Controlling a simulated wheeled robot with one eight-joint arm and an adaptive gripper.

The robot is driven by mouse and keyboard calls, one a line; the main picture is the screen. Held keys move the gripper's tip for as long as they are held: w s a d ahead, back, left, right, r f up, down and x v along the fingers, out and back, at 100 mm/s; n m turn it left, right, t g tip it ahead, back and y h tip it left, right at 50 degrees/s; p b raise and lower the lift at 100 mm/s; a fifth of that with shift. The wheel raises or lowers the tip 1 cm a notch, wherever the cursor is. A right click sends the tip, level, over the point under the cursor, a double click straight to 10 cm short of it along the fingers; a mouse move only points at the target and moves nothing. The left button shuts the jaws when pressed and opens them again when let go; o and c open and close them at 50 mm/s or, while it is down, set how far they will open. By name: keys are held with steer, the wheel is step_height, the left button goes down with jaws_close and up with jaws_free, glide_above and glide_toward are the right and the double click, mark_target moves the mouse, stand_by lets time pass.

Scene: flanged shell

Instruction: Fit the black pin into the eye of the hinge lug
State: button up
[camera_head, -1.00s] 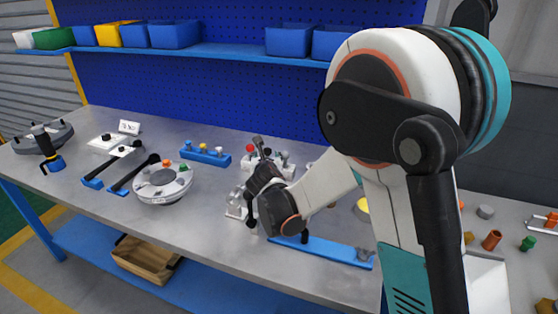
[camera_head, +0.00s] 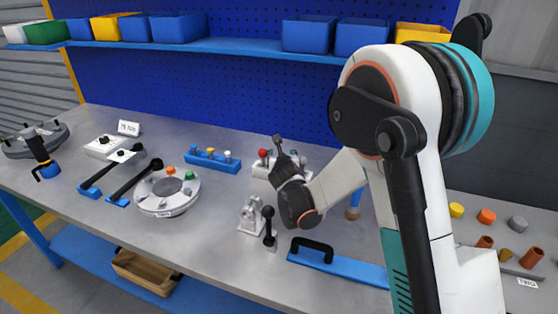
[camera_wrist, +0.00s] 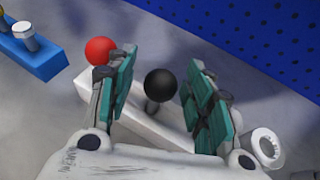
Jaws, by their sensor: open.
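The black pin (camera_wrist: 160,84) shows its round ball head in the wrist view. It stands in a pale rack (camera_wrist: 150,128), beside a red-headed pin (camera_wrist: 100,50). My gripper (camera_wrist: 157,72) is open, with one teal-padded finger on each side of the black head and a visible gap to both. In the head view my gripper (camera_head: 284,160) is over the rack (camera_head: 258,171) and hides the black pin. The hinge lug (camera_head: 251,213) is a pale metal bracket with a round eye, standing on the table nearer the front, left of my wrist.
A black-knobbed lever (camera_head: 269,226) stands right beside the lug. A blue plate with a black handle (camera_head: 312,249) lies to the right. A round flanged shell (camera_head: 168,193) and a blue pin rack (camera_head: 212,162) are to the left. A pale ring-ended part (camera_wrist: 265,146) lies right of my fingers.

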steer(key=shift+r, duration=0.1)
steer(key=shift+c, duration=1.2)
steer(key=c, duration=0.9)
jaws_close()
steer(key=shift+r, duration=0.1)
